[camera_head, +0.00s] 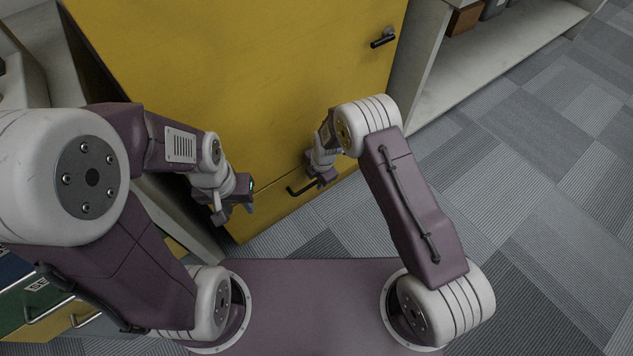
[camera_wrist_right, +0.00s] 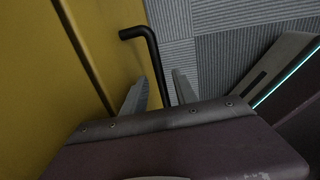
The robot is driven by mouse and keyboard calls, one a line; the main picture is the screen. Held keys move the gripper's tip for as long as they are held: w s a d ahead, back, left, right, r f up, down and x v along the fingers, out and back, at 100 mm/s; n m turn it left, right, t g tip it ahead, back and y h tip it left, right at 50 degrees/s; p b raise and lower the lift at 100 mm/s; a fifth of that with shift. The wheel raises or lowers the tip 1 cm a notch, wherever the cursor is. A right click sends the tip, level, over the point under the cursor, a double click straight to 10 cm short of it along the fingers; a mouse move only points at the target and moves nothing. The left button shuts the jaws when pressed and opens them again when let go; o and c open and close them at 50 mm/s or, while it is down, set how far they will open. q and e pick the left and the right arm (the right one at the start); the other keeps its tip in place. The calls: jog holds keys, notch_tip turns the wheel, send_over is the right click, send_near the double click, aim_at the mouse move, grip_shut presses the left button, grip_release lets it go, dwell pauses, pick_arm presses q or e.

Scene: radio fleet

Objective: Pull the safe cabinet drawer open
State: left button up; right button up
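The yellow safe cabinet (camera_head: 240,80) stands ahead, with a wide door panel above and a low drawer (camera_head: 270,208) below a dark seam. The drawer front looks flush with the cabinet. Its black bar handle (camera_head: 295,191) is partly hidden by my right gripper (camera_head: 322,182). In the right wrist view the handle (camera_wrist_right: 151,58) runs between the two grey fingertips of my right gripper (camera_wrist_right: 159,84). The fingers are apart, with a gap visible on the left side of the bar. My left gripper (camera_head: 238,203) hangs before the cabinet's lower left; its finger opening is unclear.
A black handle (camera_head: 383,38) sticks out of the upper door. A pale shelf unit (camera_head: 470,75) stands at the right. Blue, green and yellow drawers (camera_head: 40,300) with handles are at the lower left. The grey carpet (camera_head: 540,200) at the right is clear.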

grip_shut()
dwell(1.4)
